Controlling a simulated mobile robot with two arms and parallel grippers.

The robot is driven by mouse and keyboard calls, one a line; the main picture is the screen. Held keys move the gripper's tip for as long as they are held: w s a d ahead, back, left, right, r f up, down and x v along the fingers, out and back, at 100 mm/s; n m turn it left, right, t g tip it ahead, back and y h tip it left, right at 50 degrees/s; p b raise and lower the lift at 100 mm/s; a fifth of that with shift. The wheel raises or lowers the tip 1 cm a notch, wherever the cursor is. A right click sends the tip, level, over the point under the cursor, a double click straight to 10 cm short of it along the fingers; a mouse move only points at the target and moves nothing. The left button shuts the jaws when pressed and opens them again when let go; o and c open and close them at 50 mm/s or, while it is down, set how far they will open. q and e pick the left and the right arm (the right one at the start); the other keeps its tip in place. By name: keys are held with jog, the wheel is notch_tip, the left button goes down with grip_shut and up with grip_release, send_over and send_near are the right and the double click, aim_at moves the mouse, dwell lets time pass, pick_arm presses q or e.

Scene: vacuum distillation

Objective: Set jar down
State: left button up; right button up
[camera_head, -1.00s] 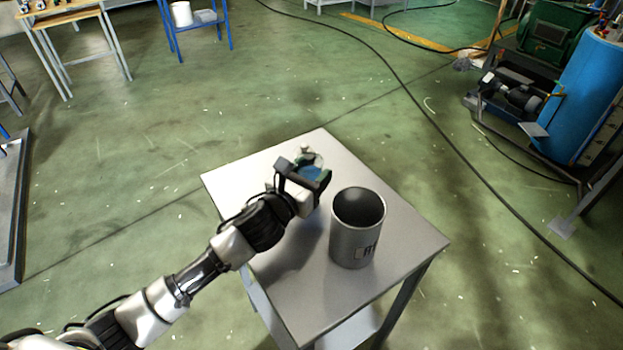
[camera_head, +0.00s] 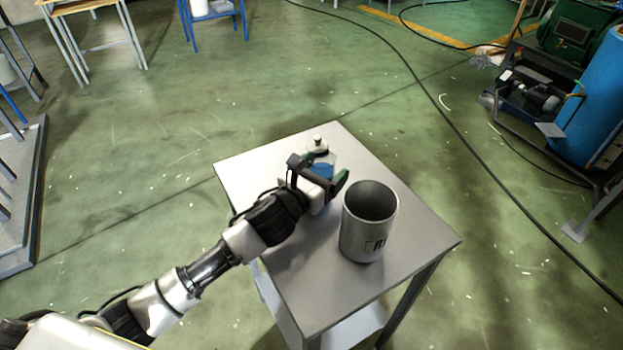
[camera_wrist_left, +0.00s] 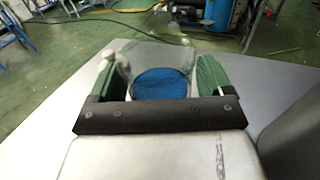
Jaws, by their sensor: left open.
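The jar (camera_head: 322,172) is clear glass with blue contents and stands on the small grey table (camera_head: 310,300). It also shows in the left wrist view (camera_wrist_left: 160,84), upright between the green finger pads, with a gap visible on the right side. My left gripper (camera_head: 325,175) is open around the jar; its black body hides part of the jar in the head view. A small pale stopper-like piece (camera_head: 318,143) shows just behind the jar. My right gripper is not in view.
A grey metal cylinder (camera_head: 367,235) with a label stands on the table, close to the right of my left gripper. The table's front and left parts are bare. A black cable (camera_head: 440,105) crosses the floor beyond, and machinery with a blue tank (camera_head: 590,110) stands at right.

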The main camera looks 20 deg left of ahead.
pick_arm(q)
jog(key=v, duration=1.1)
jog(key=shift+s+a, duration=0.1)
jog(key=shift+s, duration=0.3)
